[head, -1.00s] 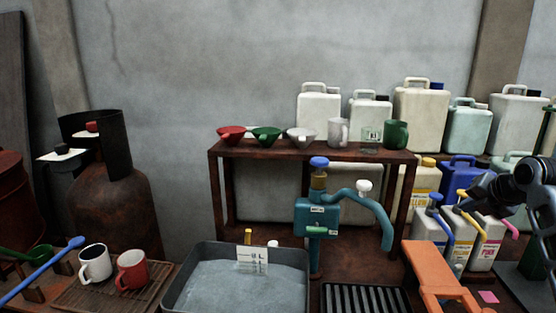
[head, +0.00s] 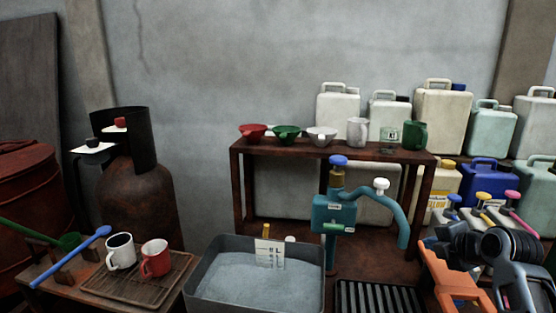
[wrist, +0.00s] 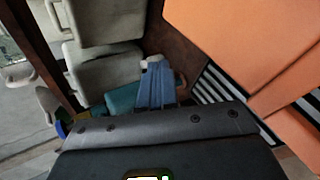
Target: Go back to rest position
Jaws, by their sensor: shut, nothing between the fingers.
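My gripper (wrist: 156,72) shows in the wrist view as narrow blue-grey fingers close together beyond the dark housing at the bottom. It is shut and empty. My dark arm links show at the lower right of the head view, in front of the orange piece (head: 446,272). The fingertips are hard to make out in the head view. In the wrist view the orange piece (wrist: 245,40) lies to the right of the gripper, and pale jugs (wrist: 105,75) lie to its left. I cannot tell the exact gap between the gripper and these things.
A teal pump (head: 335,213) stands behind the grey vat (head: 205,285) and slatted grate (head: 380,297). A rusty shelf (head: 330,152) carries funnels and cups. Mugs (head: 155,258) sit on a tray at left. Jugs with coloured caps (head: 483,205) crowd the right. Space above the vat is clear.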

